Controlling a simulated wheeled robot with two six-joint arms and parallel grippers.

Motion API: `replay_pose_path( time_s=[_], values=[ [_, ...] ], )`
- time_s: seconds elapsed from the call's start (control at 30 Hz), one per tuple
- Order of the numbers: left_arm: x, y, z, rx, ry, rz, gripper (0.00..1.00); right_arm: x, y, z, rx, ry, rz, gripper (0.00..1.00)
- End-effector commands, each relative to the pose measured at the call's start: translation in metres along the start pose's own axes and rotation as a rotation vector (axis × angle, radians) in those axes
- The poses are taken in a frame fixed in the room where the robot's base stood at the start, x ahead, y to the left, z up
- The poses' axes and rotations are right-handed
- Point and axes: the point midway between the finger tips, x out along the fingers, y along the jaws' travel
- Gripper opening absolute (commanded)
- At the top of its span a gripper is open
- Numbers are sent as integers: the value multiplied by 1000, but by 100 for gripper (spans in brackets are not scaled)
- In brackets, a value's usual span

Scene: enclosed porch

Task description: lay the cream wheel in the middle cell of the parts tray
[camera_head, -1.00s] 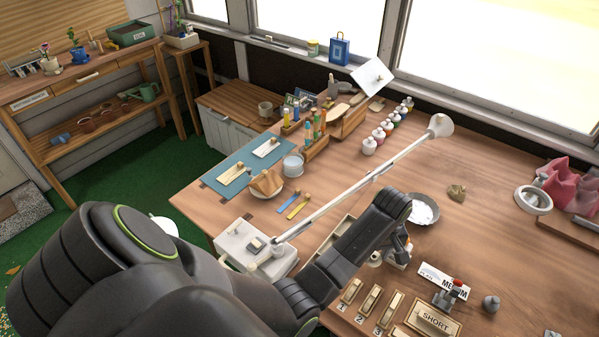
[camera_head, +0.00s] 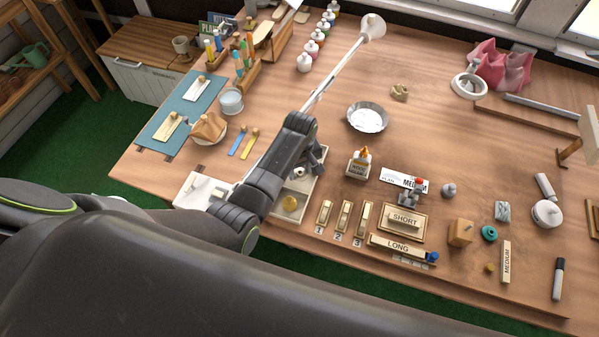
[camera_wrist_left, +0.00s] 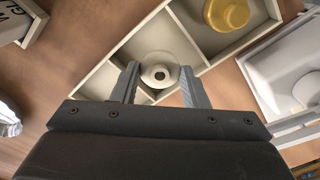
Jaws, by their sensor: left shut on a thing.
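The cream wheel (camera_wrist_left: 160,74) sits between the two fingers of my left gripper (camera_wrist_left: 160,88), which is shut on it. In the wrist view, the wheel appears over the middle cell of the parts tray (camera_wrist_left: 112,50); whether it touches the floor cannot be told. A yellow round part (camera_wrist_left: 230,12) lies in an end cell. In the head view, my left gripper (camera_head: 312,168) is over the tray (camera_head: 282,218), and my arm hides part of it. The yellow part also shows in the head view (camera_head: 290,203). My right gripper is not in view.
A glue bottle (camera_head: 358,165) stands right of the tray. Numbered wooden pieces (camera_head: 345,217) lie at the front edge. A metal bowl (camera_head: 368,118) stands behind. A white box (camera_head: 198,190) is left of the tray, and a lamp arm (camera_head: 335,72) reaches over the table.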

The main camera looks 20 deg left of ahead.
Motion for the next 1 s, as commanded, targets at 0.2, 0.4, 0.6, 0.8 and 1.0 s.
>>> replay_pose_path(
  time_s=[0.2, 0.4, 0.6, 0.8, 1.0],
  values=[
    [23, 0, 0, 0, -1, 0, 16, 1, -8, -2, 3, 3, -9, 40],
    [25, 0, 0, 0, 0, 1, 16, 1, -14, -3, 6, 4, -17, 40],
    [28, 0, 0, 0, 0, 0, 16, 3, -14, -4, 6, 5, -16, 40],
    [28, 0, 0, 0, 0, 1, 62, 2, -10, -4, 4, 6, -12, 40],
    [28, 0, 0, 0, 0, 0, 62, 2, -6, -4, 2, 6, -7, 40]
  ],
)
